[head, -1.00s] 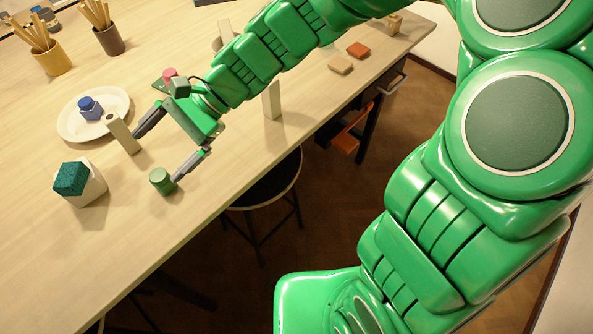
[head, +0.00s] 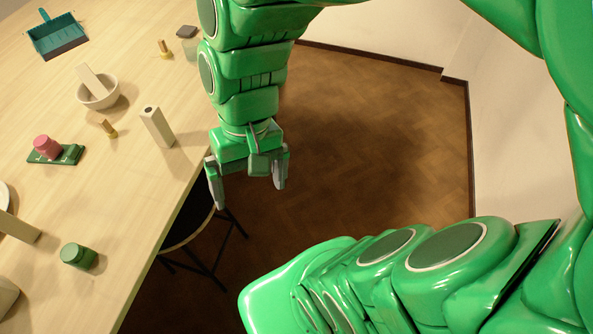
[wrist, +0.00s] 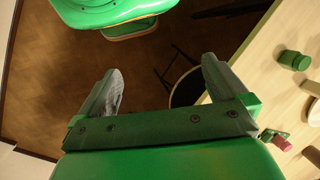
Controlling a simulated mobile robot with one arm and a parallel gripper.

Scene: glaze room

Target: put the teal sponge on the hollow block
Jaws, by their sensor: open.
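The teal sponge is out of view now; a second ago it sat on top of a pale cream block on the table. A sliver of a pale object (head: 6,296), possibly that block, shows at the left edge of the head view; its top is out of frame. I cannot tell whether it is the hollow block. My gripper (head: 247,184) is open and empty, beyond the table's edge over the floor. Its spread fingers also show in the wrist view (wrist: 161,72), with nothing between them.
A pale post with a hole (head: 158,127), a mortar (head: 99,93), a pink object (head: 47,147) on a green piece and a teal dustpan (head: 56,36) are farther back. A stool (head: 186,230) stands beside the table.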

